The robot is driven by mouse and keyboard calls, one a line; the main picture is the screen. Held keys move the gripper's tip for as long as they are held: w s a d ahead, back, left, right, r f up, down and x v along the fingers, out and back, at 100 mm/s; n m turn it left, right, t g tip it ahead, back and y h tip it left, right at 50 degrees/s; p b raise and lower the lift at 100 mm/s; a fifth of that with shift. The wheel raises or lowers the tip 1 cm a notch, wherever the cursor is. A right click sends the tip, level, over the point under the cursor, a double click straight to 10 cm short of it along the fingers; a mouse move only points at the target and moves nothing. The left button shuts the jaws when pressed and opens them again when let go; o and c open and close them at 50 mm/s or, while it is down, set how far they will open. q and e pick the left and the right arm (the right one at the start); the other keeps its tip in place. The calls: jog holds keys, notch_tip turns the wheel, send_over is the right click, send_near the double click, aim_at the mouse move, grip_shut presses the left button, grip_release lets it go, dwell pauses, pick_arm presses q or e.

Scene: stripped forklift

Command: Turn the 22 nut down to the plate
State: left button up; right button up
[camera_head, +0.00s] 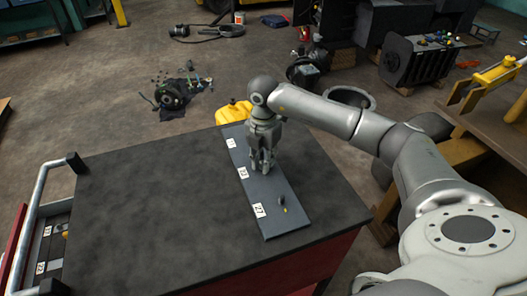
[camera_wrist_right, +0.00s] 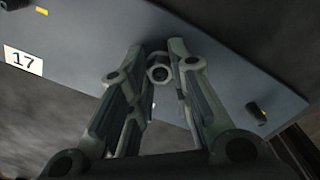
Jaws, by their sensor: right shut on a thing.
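A grey hex nut (camera_wrist_right: 159,73) sits between the fingertips of my right gripper in the wrist view, with a round dark bore at its middle. My right gripper (camera_head: 262,168) is shut on it and points down over the dark grey plate (camera_head: 263,190) on the black-topped bench. In the wrist view the plate (camera_wrist_right: 215,50) lies behind the fingers (camera_wrist_right: 160,65). I cannot tell how far the nut is above the plate. In the head view, the fingers hide the nut. My left gripper is not in view.
A short dark stud (camera_head: 282,200) stands near the plate's front end. The bench top (camera_head: 150,215) left of the plate is clear. A yellow object (camera_head: 232,113) is behind the bench.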

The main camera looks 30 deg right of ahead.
jog(key=m, duration=0.1)
jog(key=m+p, duration=0.1)
jog(key=m, duration=0.1)
jog(key=shift+r, duration=0.25)
jog(key=o, duration=0.5)
jog(key=shift+f+b, duration=0.3)
jog(key=shift+b, duration=0.1)
jog(key=o, duration=0.3)
jog(key=shift+o, duration=0.2)
notch_tip(320, 180, up, 12)
